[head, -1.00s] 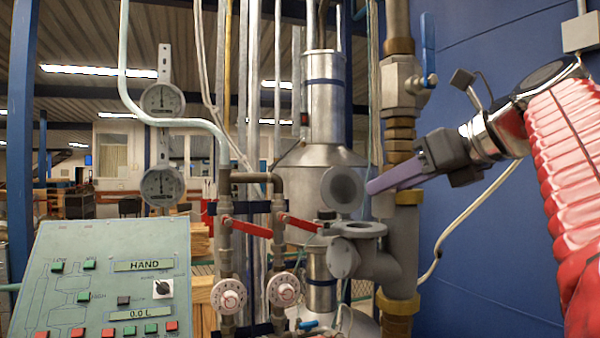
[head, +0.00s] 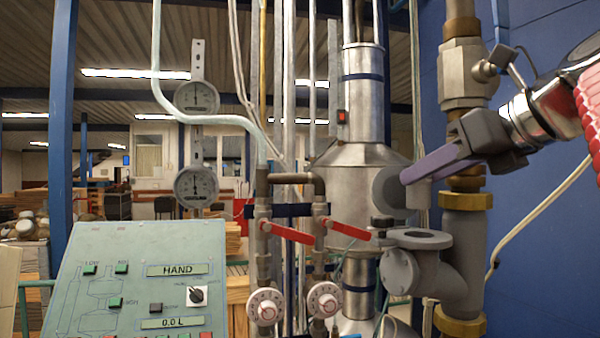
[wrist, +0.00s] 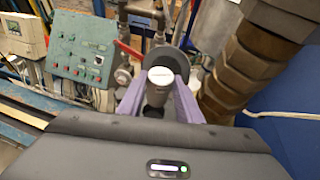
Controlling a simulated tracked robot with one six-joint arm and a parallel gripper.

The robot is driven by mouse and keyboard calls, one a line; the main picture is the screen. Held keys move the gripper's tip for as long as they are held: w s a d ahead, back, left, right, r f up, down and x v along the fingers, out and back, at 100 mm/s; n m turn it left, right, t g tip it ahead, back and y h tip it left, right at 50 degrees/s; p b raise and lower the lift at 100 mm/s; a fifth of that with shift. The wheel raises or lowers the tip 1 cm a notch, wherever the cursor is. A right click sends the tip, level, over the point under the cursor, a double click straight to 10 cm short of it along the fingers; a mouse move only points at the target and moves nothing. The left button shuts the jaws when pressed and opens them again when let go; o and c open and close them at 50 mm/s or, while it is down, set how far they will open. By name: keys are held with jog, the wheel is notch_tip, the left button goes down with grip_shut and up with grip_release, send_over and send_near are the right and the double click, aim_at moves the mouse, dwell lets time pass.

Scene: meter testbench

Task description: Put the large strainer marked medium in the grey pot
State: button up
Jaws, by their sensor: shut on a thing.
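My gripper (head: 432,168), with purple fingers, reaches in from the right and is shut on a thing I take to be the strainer. In the wrist view its fingers (wrist: 160,103) close around a cylinder with a pale cap (wrist: 160,76). No marking on it is readable. In the head view a small pale grey part (head: 419,194) shows just below the fingers. The grey pot (head: 418,239), with a flanged round top, stands below and slightly left of the gripper. A round grey disc (head: 388,190) stands upright above the pot's left side, close to the fingertips; any contact is unclear.
A thick vertical pipe (head: 464,240) with brass fittings stands right of the pot. Red valve levers (head: 348,230) and a steel column (head: 358,165) are to its left. A control panel (head: 150,285) fills the lower left. A blue wall (head: 550,260) lies behind on the right.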

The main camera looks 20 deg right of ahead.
jog(key=shift+f, duration=0.2)
jog(key=shift+f, duration=3.25)
